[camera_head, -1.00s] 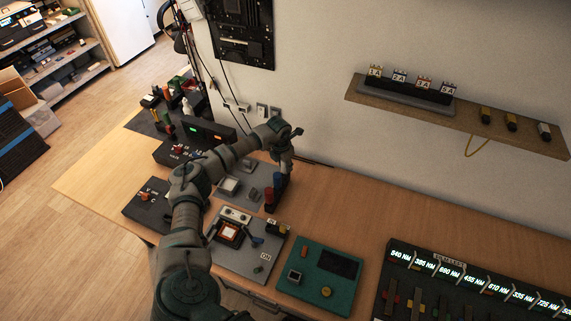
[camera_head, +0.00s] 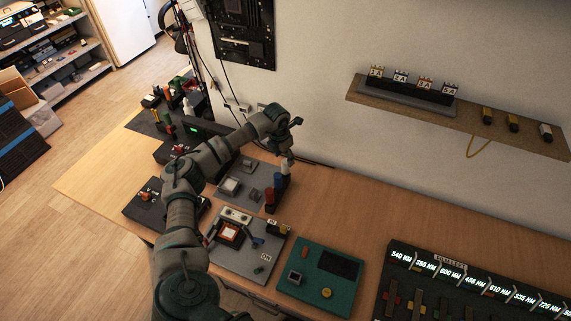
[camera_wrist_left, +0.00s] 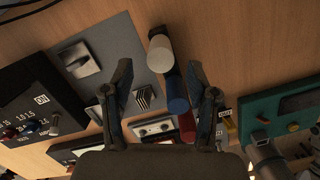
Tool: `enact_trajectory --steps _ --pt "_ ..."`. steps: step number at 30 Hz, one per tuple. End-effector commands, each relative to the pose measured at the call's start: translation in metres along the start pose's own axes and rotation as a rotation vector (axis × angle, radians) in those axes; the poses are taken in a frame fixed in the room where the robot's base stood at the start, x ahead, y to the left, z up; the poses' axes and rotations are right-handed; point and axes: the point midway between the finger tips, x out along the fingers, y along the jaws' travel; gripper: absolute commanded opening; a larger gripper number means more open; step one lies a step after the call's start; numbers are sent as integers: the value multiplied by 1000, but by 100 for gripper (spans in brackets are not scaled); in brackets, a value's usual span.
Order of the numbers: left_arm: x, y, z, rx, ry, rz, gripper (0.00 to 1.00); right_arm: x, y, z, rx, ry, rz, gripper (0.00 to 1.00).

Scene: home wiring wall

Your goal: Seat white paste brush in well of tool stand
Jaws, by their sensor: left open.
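The tool stand (camera_head: 272,209) is a small dark block near the back of the bench, holding a row of upright handles. The white paste brush (camera_head: 285,169) is at its far end, behind a blue handle (camera_head: 277,181) and a red handle (camera_head: 269,196). In the left wrist view the round white end of the brush (camera_wrist_left: 160,54) shows above the blue and red ones; its lower part is hidden, so I cannot tell its depth in the well. My left gripper (camera_head: 290,158) is open just above the brush, and its fingers (camera_wrist_left: 159,92) touch nothing visible. My right gripper is out of view.
A grey plate (camera_head: 240,190) with switch parts lies left of the stand. A panel with an orange-lit square (camera_head: 262,262) and a green box (camera_head: 320,278) lie in front. A dark display box (camera_head: 195,132) stands behind my arm.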

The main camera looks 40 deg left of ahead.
Motion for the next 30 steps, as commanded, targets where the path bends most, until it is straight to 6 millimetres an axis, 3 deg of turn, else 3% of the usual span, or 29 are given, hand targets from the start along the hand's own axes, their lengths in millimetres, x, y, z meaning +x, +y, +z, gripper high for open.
enact_trajectory --steps 3,9,30 --pt "-26 0 1 0 -2 0 59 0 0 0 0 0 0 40" --pt "-50 1 1 0 1 0 59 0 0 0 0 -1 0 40" --pt "-57 0 1 0 1 -1 59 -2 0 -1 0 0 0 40"
